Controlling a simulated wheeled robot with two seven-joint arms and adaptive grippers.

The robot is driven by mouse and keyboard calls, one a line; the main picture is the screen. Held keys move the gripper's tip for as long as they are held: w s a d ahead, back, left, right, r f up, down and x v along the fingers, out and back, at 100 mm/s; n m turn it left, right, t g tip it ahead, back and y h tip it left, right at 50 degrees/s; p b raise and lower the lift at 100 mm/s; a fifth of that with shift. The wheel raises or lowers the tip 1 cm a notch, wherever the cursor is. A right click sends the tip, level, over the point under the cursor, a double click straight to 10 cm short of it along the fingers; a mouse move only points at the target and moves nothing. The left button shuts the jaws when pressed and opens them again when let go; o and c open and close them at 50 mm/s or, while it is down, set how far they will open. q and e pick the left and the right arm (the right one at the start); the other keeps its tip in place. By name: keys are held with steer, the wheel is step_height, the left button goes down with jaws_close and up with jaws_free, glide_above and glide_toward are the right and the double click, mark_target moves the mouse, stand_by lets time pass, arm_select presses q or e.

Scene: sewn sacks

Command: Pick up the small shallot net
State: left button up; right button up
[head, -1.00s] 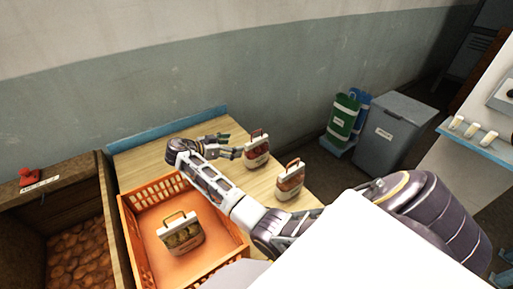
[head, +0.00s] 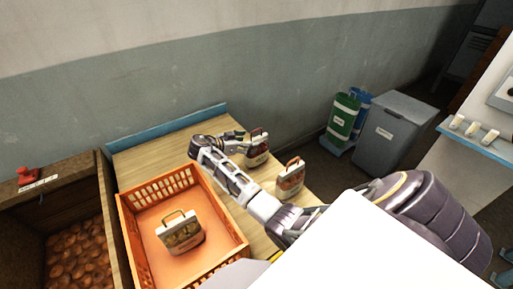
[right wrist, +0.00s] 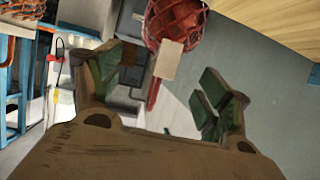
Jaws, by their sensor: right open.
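A small dark-red net bag with a pale label and a handle (head: 257,155), which looks like the shallot net, stands upright at the back right of the wooden table. My right gripper (head: 243,139) is open at its left side, close to its handle; I cannot tell whether they touch. In the right wrist view, a red net (right wrist: 172,17) with a blank-looking tag shows at the top, beyond the open fingers (right wrist: 160,85). The space between the fingers holds nothing gripped. My left gripper is not in view.
An orange crate (head: 131,218) holds another bag (head: 180,235). A wooden bin (head: 50,205) with onion-like produce is at left. Grey and green bins (head: 388,140) stand beyond the table.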

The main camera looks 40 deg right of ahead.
steer(key=shift+d+f, duration=0.1)
steer(key=shift+d, duration=0.1)
steer(key=shift+x, duration=2.6)
steer(key=shift+a+f, duration=0.1)
jaws_close()
